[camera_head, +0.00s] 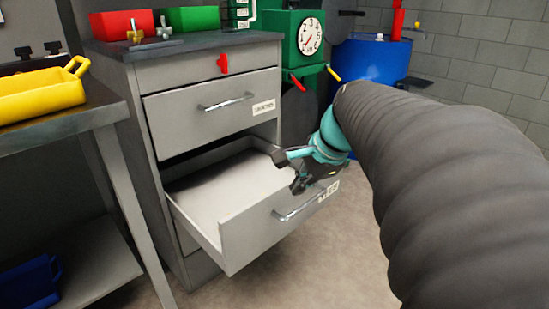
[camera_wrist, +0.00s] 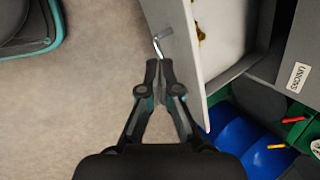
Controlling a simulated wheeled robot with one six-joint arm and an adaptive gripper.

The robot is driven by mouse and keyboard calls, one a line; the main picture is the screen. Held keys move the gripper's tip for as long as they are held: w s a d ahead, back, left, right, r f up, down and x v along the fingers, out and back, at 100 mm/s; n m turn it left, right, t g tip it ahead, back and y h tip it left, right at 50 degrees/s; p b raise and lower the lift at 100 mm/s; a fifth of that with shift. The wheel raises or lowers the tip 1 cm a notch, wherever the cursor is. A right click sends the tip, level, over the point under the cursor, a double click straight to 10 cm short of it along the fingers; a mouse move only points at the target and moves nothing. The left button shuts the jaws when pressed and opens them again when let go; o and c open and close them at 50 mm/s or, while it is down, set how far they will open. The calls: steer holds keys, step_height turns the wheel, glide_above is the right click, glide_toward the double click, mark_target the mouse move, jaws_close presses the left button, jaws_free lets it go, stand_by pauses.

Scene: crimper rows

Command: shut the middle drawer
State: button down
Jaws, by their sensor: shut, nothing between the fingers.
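The middle drawer (camera_head: 232,196) of the grey cabinet (camera_head: 150,120) is pulled well out. Its pale inside shows, and its front has a metal bar handle (camera_head: 298,208) and a label. In the wrist view the drawer front (camera_wrist: 178,50) runs beside my fingers, with the handle (camera_wrist: 162,40) just past the fingertips. A small brass-coloured thing (camera_wrist: 200,30) shows inside the drawer. My gripper (camera_head: 290,175) is shut and empty, near the right part of the drawer front in the head view. I cannot tell whether it touches the drawer.
The drawer above (camera_head: 215,108) is shut. A workbench with a yellow bin (camera_head: 40,95) stands at the left. A blue drum (camera_head: 370,62) and a green machine with a dial (camera_head: 300,40) stand behind. Open floor (camera_wrist: 60,110) lies in front of the drawer.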

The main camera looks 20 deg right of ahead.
steer(key=w+d+f+m+t+y+b, duration=0.1)
steer(key=w+d+m+t+b, duration=0.25)
steer(key=d+m, duration=1.5)
steer(key=w+f+n+b, duration=0.3)
steer(key=w+f, duration=0.4)
steer(key=w, duration=0.4)
steer(key=shift+a+n, duration=0.25)
steer(key=shift+n, duration=0.1)
steer(key=shift+w, duration=0.1)
